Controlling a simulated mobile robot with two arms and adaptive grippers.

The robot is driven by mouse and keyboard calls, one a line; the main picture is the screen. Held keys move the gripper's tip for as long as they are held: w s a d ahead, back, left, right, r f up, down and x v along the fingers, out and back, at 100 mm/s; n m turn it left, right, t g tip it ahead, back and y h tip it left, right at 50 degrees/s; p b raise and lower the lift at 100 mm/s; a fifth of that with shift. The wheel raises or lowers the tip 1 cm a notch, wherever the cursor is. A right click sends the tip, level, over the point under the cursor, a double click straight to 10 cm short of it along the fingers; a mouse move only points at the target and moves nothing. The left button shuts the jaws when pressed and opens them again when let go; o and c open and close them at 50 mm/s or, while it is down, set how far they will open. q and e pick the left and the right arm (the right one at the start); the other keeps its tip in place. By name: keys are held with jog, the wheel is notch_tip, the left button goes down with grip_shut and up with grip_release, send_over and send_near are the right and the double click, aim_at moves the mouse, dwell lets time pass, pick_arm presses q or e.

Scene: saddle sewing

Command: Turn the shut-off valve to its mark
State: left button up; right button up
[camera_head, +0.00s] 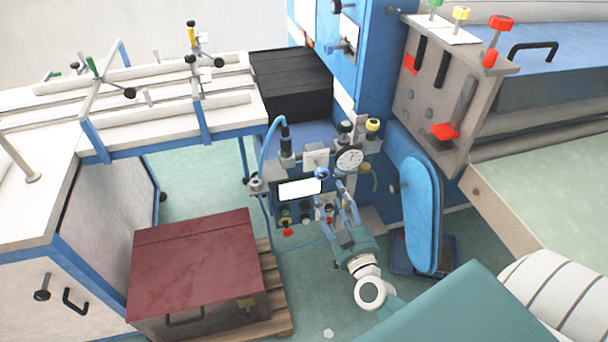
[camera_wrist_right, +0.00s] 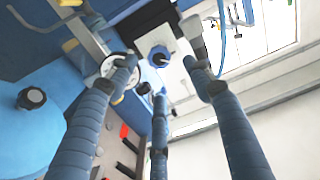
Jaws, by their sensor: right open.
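A blue round knob (camera_head: 321,173) sits on the pneumatic unit below the dial gauge (camera_head: 349,160). I cannot tell for sure that it is the shut-off valve, and I cannot make out a mark. My right gripper (camera_head: 335,196) is open, with its fingers spread and pointing at the unit, just below the knob. In the right wrist view, the blue knob (camera_wrist_right: 160,57) shows ahead between the open fingers of the right gripper (camera_wrist_right: 165,78). No finger is clearly closed on it. One finger partly covers the gauge (camera_wrist_right: 112,66). My left gripper is out of view.
A white display (camera_head: 299,189), a red-tipped control (camera_head: 288,231) and a blue hose (camera_head: 270,137) are close by on the unit. A blue oval pad (camera_head: 421,214) stands to the right. A dark red box (camera_head: 193,255) sits on a pallet at lower left.

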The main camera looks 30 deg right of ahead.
aim_at(323, 176)
jog(key=x, duration=0.9)
jog(key=shift+w+d, duration=0.1)
jog(key=shift+w, duration=0.2)
jog(key=c, duration=1.2)
